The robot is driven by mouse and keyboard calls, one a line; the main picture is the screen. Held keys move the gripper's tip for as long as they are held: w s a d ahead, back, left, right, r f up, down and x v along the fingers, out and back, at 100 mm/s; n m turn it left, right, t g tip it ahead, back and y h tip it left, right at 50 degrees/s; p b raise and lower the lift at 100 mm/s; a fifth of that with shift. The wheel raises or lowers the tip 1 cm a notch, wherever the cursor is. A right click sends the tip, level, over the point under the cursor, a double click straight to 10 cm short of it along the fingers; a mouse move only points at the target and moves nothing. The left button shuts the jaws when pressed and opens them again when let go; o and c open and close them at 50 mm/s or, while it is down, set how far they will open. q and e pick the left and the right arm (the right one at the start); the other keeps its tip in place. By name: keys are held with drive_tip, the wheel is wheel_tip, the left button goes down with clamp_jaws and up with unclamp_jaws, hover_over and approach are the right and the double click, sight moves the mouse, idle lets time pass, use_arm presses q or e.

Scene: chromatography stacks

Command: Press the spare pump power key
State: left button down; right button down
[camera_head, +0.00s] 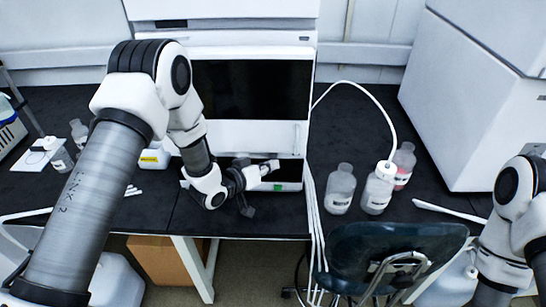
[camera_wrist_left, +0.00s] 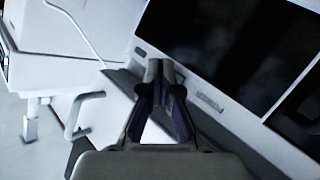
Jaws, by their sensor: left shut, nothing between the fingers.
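The instrument stack (camera_head: 250,133) stands at the back of the bench, with a wide dark screen above white front panels. My left gripper (camera_head: 274,165) is in front of its lower part, fingers shut and empty. A small green mark (camera_head: 278,187) shows low on the stack, just below the gripper. In the left wrist view the shut fingertips (camera_wrist_left: 160,65) lie in front of the stack's white front (camera_wrist_left: 215,120), left of a small raised grey piece (camera_wrist_left: 208,100). I cannot make out a labelled spare pump power key. Contact cannot be told. My right gripper is out of view.
Bottles (camera_head: 340,190) stand on the black bench right of the stack, one with a white tube (camera_head: 383,120). A dark chair (camera_head: 385,250) is at the bench front. A large white cabinet (camera_head: 460,100) stands at the right. Black bench (camera_head: 350,120) lies bare behind the bottles.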

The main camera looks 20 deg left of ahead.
use_arm(q)
drive_tip(key=shift+w+a, duration=0.1)
drive_tip(key=shift+w, duration=0.15)
drive_tip(key=shift+w+a, duration=0.15)
drive_tip(key=shift+w, duration=0.35)
idle(0.6)
drive_tip(key=shift+s, duration=0.1)
drive_tip(key=shift+s+d, duration=0.3)
drive_tip(key=shift+s, duration=0.5)
drive_tip(key=s, duration=0.2)
drive_tip(key=s+d, duration=0.1)
drive_tip(key=s, duration=0.1)
drive_tip(key=shift+s+d, duration=0.2)
drive_tip(key=shift+s, duration=0.2)
idle(1.1)
